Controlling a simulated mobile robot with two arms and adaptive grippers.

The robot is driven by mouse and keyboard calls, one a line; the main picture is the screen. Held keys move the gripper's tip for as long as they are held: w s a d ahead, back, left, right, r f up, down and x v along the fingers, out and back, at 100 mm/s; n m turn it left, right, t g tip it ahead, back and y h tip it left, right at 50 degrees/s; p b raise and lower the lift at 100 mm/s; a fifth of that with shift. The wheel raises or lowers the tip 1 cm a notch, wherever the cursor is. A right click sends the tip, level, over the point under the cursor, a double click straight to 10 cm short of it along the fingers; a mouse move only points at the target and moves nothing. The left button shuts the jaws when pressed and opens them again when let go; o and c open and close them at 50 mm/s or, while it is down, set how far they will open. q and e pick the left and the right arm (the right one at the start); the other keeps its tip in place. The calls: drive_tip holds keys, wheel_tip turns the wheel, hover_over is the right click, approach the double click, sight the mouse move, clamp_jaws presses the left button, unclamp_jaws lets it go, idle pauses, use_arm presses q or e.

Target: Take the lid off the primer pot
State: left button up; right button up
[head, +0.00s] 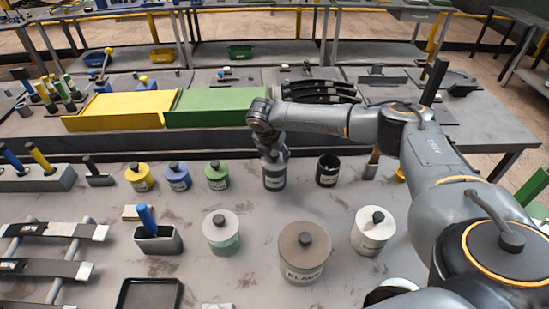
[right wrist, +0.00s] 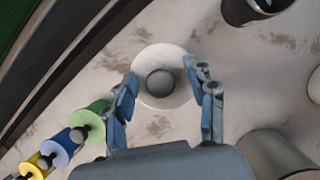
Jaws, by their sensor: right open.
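My left gripper is not in view.
Yellow (head: 139,178), blue (head: 177,177) and green (head: 217,176) lidded pots stand to the left. Larger lidded pots, including a beige one (head: 304,252), stand in front. Racks (head: 45,268) lie at left.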

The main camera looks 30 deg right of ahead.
clamp_jaws()
drive_tip(key=shift+r, duration=0.1)
idle(0.3)
